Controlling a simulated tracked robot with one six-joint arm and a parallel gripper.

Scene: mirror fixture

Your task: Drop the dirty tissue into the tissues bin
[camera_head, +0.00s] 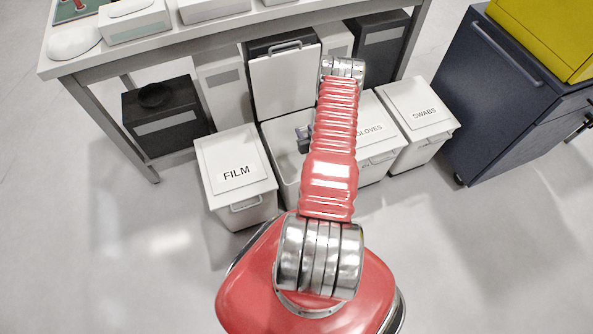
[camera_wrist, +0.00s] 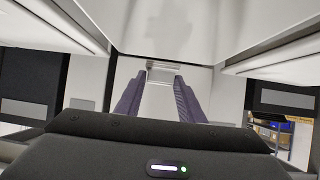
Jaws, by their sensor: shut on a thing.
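My gripper (camera_head: 303,137) hangs over the open white bin (camera_head: 288,184), partly hidden behind my red arm. In the wrist view, its two dark ribbed fingers (camera_wrist: 157,98) stand a little apart, shut on a pale thing that hardly stands out from the white behind it. I take it for the dirty tissue, but its outline is not clear. The bin's white lid (camera_head: 284,88) is raised and stands upright at the back. My arm covers much of the bin's front, so I cannot read its label.
Closed bins stand on both sides: FILM (camera_head: 235,168) at left, GLOVES (camera_head: 381,147) and SWABS (camera_head: 413,103) at right. A white table (camera_head: 190,31) is behind, with black bins below it. A dark blue cabinet (camera_head: 497,90) stands at right. The front floor is clear.

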